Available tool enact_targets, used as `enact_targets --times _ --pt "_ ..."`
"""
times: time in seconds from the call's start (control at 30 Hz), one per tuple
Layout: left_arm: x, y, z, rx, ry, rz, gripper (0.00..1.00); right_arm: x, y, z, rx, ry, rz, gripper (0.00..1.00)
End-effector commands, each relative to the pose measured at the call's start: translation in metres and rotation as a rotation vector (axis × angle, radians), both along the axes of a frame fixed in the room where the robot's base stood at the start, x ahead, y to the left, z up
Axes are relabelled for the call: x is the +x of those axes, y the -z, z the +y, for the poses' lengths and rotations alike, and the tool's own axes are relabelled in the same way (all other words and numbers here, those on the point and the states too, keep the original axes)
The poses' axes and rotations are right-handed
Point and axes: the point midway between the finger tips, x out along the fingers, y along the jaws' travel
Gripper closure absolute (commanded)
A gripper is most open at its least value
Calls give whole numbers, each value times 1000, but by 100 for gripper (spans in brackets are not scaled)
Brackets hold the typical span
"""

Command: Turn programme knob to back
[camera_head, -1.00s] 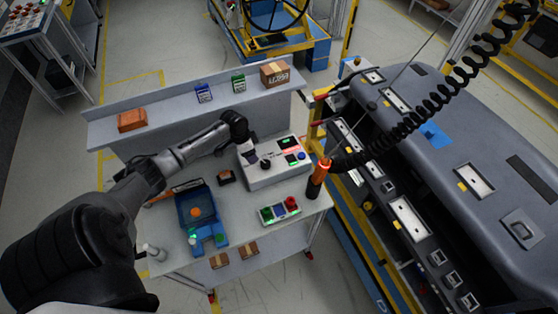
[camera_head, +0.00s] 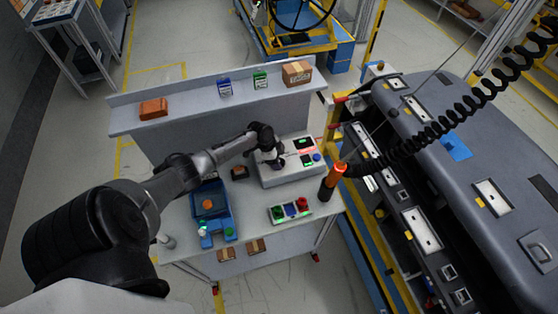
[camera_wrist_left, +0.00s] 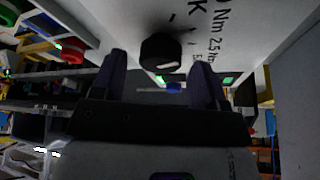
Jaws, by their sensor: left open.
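The programme knob (camera_wrist_left: 160,50) is a black round knob with a pale mark, on the white face of a control box in the left wrist view. In the head view the light grey control box (camera_head: 283,179) stands at the back right of the bench, with the knob hidden by my gripper. My left gripper (camera_head: 272,161) is over the box's left part. In the left wrist view my left gripper (camera_wrist_left: 160,72) is open, one dark finger on each side of the knob. I cannot tell whether either finger touches it. My right gripper is not in view.
An orange-and-black tool (camera_head: 334,180) hangs on a coiled cable just right of the box. A button panel (camera_head: 290,210) and a blue tray (camera_head: 212,222) sit nearer the front. A raised shelf (camera_head: 205,112) runs behind. A dashboard module (camera_head: 480,150) stands at the right.

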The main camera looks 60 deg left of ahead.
Motion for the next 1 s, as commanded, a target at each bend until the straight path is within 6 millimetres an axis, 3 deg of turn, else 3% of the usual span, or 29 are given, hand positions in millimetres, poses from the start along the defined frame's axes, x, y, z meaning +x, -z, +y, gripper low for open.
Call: enact_targets --times 0.47,1.0 --pt "4 11 -3 0 1 0 33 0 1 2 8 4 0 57" --pt "3 11 -3 -1 0 1 80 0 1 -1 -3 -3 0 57"
